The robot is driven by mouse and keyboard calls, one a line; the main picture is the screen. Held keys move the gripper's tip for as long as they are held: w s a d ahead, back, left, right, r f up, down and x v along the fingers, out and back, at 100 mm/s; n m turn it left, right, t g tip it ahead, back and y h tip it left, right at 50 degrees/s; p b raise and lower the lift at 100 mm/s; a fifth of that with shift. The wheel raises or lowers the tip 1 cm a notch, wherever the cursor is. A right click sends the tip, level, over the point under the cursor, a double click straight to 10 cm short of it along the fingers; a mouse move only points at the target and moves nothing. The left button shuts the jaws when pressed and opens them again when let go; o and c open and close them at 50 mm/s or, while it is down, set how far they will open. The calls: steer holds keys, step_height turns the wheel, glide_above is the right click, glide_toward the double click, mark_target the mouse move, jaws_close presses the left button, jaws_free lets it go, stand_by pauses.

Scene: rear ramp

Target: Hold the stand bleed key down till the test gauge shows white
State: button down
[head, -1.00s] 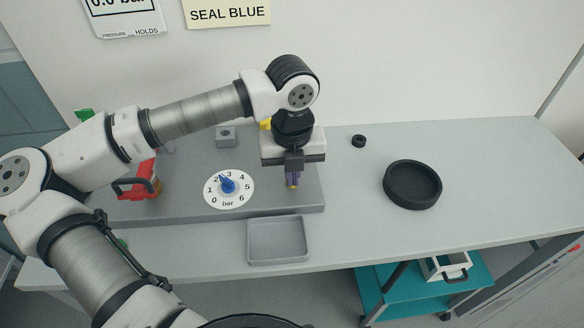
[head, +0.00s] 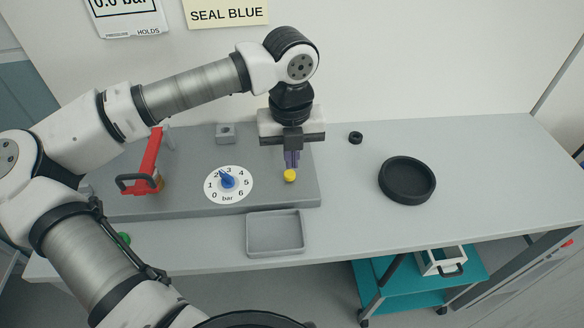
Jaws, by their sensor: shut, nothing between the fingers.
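My gripper (head: 291,165) is shut with nothing held, pointing down over the right end of the grey stand (head: 270,192). A round yellow cap (head: 290,176), perhaps the bleed key, shows right at its fingertips. I cannot tell whether they touch or whether the cap is pressed down. A white dial (head: 229,184), marked 0 to 6 bar, lies on the stand with a blue knob (head: 228,181) turned to between 2 and 3. I cannot make out a separate test gauge or any white indication on one.
A red lever (head: 150,160) with a black handle stands at the stand's left. A grey tray (head: 275,246) lies in front. A black ring (head: 355,137) and black round dish (head: 407,181) are at right. A wall sign (head: 226,13) reads SEAL BLUE.

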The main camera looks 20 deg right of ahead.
mark_target(290, 177)
step_height(290, 177, up, 10)
steer(key=b, duration=0.1)
steer(key=shift+w+a+f, duration=0.15)
steer(key=shift+w+f, duration=0.05)
steer(key=shift+f, duration=0.05)
steer(key=shift+s, duration=0.1)
